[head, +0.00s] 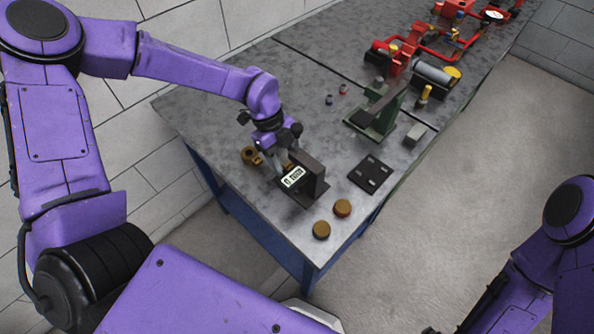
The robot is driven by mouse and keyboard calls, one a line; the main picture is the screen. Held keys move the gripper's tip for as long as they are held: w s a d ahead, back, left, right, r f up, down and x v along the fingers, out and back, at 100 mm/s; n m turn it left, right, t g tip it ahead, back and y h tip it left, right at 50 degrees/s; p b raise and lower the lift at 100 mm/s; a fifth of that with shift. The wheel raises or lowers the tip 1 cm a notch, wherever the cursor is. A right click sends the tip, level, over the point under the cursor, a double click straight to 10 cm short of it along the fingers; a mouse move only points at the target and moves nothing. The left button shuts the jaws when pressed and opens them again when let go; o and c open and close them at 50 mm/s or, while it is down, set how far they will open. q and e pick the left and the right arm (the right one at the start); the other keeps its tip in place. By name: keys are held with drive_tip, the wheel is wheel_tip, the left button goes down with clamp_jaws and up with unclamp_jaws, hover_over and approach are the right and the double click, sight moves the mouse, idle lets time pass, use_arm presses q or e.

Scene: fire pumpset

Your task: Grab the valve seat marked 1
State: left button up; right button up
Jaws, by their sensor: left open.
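My left gripper (275,163) is open and points down over the near left part of the grey workbench (225,105). It is just behind a dark upright block on a plate (313,175) that carries a white label (292,178). A brass-coloured round part (250,156) lies just left of the gripper. Two brown-gold discs, one (342,208) and another (321,230), lie near the bench's front corner. I cannot read a mark 1 on any of these, so I cannot tell which is the valve seat. My right gripper is out of view; only part of that arm shows at lower right.
A dark flat plate with slots (370,175) lies right of the block. Behind it stands a green fixture (383,113) with a small grey block (416,134) beside it. Red pump piping (430,45) fills the far end. The bench's back left is clear.

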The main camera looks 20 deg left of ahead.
use_arm(q)
clamp_jaws()
drive_tip(key=shift+r, duration=0.1)
